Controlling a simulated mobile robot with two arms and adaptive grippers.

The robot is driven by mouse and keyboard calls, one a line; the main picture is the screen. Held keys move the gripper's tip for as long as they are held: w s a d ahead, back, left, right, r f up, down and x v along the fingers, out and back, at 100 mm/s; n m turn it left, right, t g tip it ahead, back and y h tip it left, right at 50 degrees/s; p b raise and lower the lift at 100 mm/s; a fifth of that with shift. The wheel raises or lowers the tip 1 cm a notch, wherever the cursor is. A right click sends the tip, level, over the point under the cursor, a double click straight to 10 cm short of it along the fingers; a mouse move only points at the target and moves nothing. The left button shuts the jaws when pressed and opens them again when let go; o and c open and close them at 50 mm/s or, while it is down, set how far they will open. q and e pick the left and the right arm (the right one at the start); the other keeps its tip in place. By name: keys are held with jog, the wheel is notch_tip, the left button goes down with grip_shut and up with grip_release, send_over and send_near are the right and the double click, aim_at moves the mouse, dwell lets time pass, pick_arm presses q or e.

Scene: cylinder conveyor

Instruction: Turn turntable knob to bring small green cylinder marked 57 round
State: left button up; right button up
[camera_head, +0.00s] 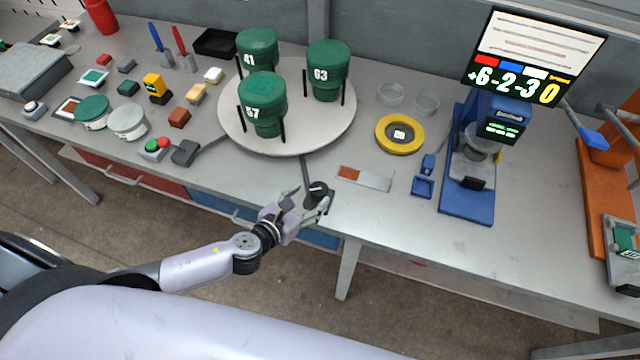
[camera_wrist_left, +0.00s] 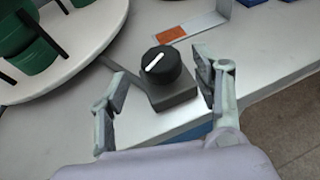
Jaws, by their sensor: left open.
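The turntable (camera_head: 330,140) is a round grey-white disc on the bench. It carries three green cylinders: one marked 57 (camera_head: 264,106) at the front, one marked 41 (camera_head: 257,50) at the back left and one marked 63 (camera_head: 327,72) at the back right. The black turntable knob (camera_head: 317,189), with a white pointer line, sits on a dark base near the bench's front edge. My left gripper (camera_head: 307,199) is open at the knob; in the left wrist view the knob (camera_wrist_left: 160,65) lies ahead, between and beyond the open fingers (camera_wrist_left: 162,88). My right gripper is not in view.
A red-and-grey strip (camera_head: 365,179) and a small blue tray (camera_head: 423,187) lie right of the knob. A yellow ring (camera_head: 400,134) lies further back.

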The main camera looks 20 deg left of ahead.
aim_at(317, 191)
pick_arm(q)
jog(key=x, duration=0.5)
jog(key=shift+w+d+f, duration=0.1)
jog(key=shift+w+f, duration=0.1)
jog(key=shift+w, duration=0.15)
jog(key=shift+s+r, duration=0.1)
jog(key=shift+c, duration=0.8)
jog(key=c, duration=1)
